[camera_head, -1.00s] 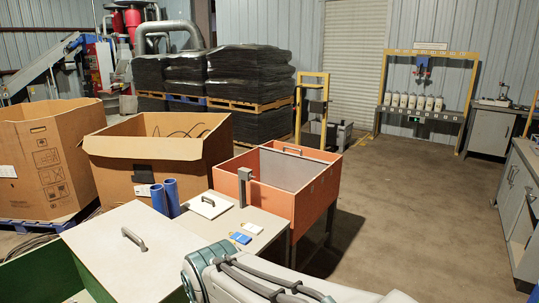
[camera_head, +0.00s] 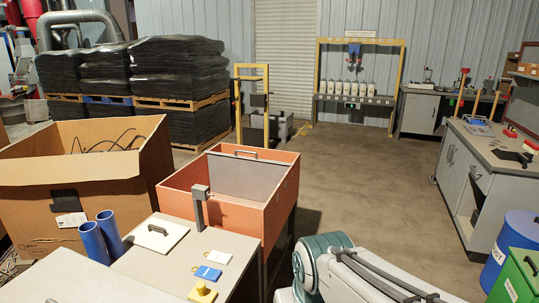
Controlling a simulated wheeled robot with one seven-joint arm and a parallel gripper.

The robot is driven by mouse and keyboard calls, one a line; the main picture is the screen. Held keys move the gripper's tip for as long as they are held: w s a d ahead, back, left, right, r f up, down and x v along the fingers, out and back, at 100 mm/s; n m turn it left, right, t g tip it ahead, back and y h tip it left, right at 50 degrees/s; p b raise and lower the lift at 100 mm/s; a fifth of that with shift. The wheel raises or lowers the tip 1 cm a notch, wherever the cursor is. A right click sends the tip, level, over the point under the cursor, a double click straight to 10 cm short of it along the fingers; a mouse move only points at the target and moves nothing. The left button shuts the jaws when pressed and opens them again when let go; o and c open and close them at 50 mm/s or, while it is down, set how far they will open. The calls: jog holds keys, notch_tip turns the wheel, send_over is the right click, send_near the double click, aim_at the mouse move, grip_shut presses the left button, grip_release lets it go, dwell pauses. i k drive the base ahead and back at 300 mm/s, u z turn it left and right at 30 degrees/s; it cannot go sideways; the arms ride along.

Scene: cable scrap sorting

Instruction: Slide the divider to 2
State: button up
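An orange bin (camera_head: 281,212) stands right of the small grey table, its top open. A grey divider panel (camera_head: 246,176) stands inside it toward the far wall, with a dark handle (camera_head: 246,153) showing at the far top edge. I cannot tell whether that handle belongs to the divider or to the bin wall. No number 2 is legible on the bin. A grey post with a box-shaped head (camera_head: 199,195) stands at the bin's near left corner. My gripper is outside the view; only part of my arm shows at the bottom right.
A cardboard box (camera_head: 100,212) stands left. Open floor (camera_head: 370,190) lies right, before a workbench (camera_head: 490,165) and a blue drum (camera_head: 507,250).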

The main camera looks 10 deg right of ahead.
aim_at(243, 177)
jog(key=z, duration=0.25)
jog(key=i, duration=1.1)
jog(key=z, duration=1.1)
jog(key=i, duration=1.45)
jog(key=u, duration=0.35)
jog(key=i, duration=1.1)
jog(key=u, duration=1)
jog(key=i, duration=0.25)
jog(key=u, duration=0.25)
